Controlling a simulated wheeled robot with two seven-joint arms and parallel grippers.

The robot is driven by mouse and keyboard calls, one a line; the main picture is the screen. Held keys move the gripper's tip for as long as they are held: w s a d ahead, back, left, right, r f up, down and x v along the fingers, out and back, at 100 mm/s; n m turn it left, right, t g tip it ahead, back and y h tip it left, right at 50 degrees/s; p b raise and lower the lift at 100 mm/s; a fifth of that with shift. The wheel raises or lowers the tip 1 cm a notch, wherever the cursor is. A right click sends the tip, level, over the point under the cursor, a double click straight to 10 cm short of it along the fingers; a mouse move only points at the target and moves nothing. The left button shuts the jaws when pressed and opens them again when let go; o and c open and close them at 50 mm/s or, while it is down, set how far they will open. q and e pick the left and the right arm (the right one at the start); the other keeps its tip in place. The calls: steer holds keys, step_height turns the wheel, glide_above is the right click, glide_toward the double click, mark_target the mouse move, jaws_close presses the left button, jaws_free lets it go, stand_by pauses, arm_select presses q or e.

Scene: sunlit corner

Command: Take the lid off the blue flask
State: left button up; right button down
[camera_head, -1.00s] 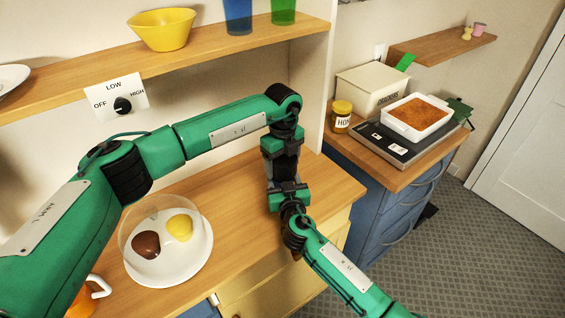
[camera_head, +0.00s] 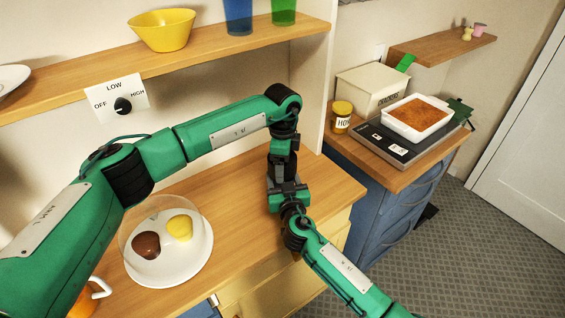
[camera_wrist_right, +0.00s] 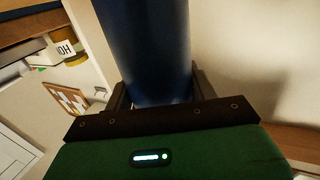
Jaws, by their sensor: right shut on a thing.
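The blue flask (camera_wrist_right: 148,45) fills the middle of the right wrist view as a dark blue cylinder. My right gripper (camera_wrist_right: 160,92) is shut around it, with a dark finger on each side. In the head view, my right gripper (camera_head: 288,194) is over the right part of the counter. My left gripper (camera_head: 284,160) points down just above it, close to it. The grippers and wrists hide the flask there. The lid does not show in either view, and I cannot see whether the left fingers are open or shut.
A clear-domed white plate (camera_head: 180,275) with brown and yellow items stands on the wooden counter (camera_head: 225,195). An orange mug (camera_head: 82,298) is beside it, partly hidden. A shelf (camera_head: 120,80) runs above. The honey jar (camera_head: 341,116) and scale (camera_head: 398,146) stand on the right cabinet.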

arm_select(q)
steer(key=shift+r, duration=0.2)
steer(key=shift+r, duration=0.9)
steer(key=shift+r, duration=2.05)
arm_select(e)
steer(key=shift+c, duration=2)
jaws_free()
arm_select(q)
steer(key=shift+f, duration=0.25)
step_height(320, 180, down, 2)
steer(key=b, duration=0.2)
steer(key=shift+f+b, duration=0.15)
steer(key=shift+b, duration=0.25)
arm_select(e)
steer(key=v, duration=1.2)
